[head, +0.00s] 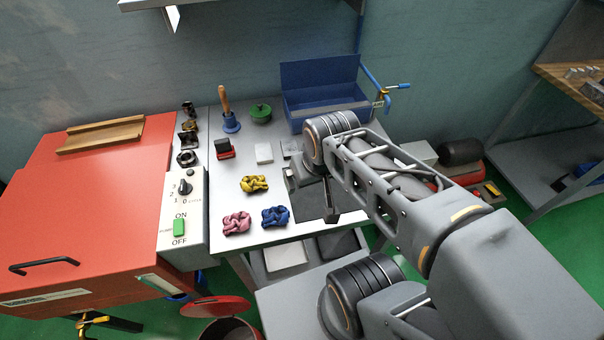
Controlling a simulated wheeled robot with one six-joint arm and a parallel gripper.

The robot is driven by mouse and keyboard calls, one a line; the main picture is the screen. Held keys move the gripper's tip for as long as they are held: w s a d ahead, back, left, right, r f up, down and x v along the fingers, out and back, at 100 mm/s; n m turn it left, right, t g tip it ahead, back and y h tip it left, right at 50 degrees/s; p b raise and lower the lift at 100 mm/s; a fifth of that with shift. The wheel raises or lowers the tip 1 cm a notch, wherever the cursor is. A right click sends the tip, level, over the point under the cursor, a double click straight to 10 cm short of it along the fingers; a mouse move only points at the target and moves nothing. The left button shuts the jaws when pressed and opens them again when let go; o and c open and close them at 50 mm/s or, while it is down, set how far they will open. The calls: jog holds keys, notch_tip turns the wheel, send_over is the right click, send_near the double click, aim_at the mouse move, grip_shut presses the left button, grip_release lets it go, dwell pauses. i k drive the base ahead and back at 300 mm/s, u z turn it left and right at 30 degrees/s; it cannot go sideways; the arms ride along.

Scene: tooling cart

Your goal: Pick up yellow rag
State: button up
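The yellow rag (254,183) lies crumpled on the light grey tabletop (230,190), left of a dark grey mat. A pink rag (236,223) lies nearer and to its left, and a blue rag (275,216) lies nearer and to its right. The three rags are apart from one another. My gripper (331,205) points down over the right part of the table, right of the yellow rag and apart from it. Only a dark, narrow part of it shows below my wrist; the rest is hidden, so its opening cannot be told.
Behind the yellow rag stand a blue bell with a wooden handle (229,112), a green-topped item (261,113), a red-and-black block (223,148) and a white block (264,153). A blue open box (322,85) stands at the back. A red cabinet (95,205) stands left.

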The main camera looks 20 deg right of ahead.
aim_at(254, 182)
jog(key=u, duration=0.05)
jog(key=k, duration=0.5)
jog(key=u, duration=2.45)
jog(key=k, duration=1.05)
jog(key=z, duration=1.25)
jog(key=i, duration=0.95)
jog(key=u, duration=0.1)
